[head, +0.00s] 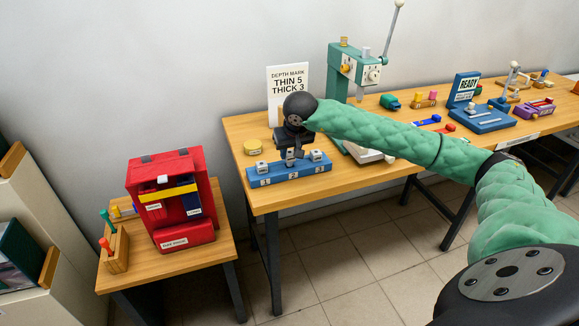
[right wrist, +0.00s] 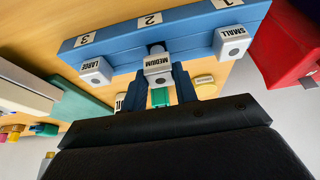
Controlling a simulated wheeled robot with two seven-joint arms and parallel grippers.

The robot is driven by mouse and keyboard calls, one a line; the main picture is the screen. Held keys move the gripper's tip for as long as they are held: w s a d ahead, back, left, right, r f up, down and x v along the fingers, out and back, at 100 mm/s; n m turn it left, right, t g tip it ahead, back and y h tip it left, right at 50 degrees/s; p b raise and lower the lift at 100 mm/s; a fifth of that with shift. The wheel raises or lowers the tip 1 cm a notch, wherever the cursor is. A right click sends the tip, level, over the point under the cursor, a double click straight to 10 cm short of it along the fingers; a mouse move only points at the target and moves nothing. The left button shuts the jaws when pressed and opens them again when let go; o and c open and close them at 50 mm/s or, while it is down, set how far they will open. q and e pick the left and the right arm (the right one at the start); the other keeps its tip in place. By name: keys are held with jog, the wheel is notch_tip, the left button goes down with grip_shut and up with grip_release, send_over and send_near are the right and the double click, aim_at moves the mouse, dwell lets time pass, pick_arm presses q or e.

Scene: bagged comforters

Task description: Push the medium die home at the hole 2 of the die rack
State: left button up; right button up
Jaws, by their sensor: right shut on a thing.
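The blue die rack (head: 284,177) stands at the table's left front, with white labels 1, 2 and 3 on its front. My right gripper (head: 291,153) is over its middle, fingers down. In the right wrist view the gripper (right wrist: 160,78) is shut on the white medium die (right wrist: 158,63), lettered MEDIUM, in line with label 2 of the rack (right wrist: 190,27). A dark part shows between this die and the rack; how deep it sits I cannot tell. The small die (right wrist: 230,42) is at label 1 and the large die (right wrist: 95,70) at label 3. My left gripper is out of view.
A green lever press (head: 345,75) stands behind to the right. A yellow round piece (head: 252,147) lies behind the rack's left end. A red case (head: 172,200) is on a lower table, left.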

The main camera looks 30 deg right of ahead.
jog(key=shift+f+b, duration=0.9)
jog(key=shift+f, duration=0.15)
dwell(0.6)
jog(key=o, duration=1.1)
jog(key=shift+o, duration=0.7)
jog(key=o, duration=0.5)
jog(key=shift+o, duration=0.2)
jog(key=shift+r, duration=0.2)
jog(key=shift+w+p+v, duration=0.1)
jog(key=shift+p+v, duration=0.35)
jog(key=shift+v, duration=1.2)
jog(key=shift+w+p+v, duration=0.15)
jog(key=shift+p+v, duration=0.25)
jog(key=shift+v, duration=1.25)
jog(key=shift+d+r, duration=0.1)
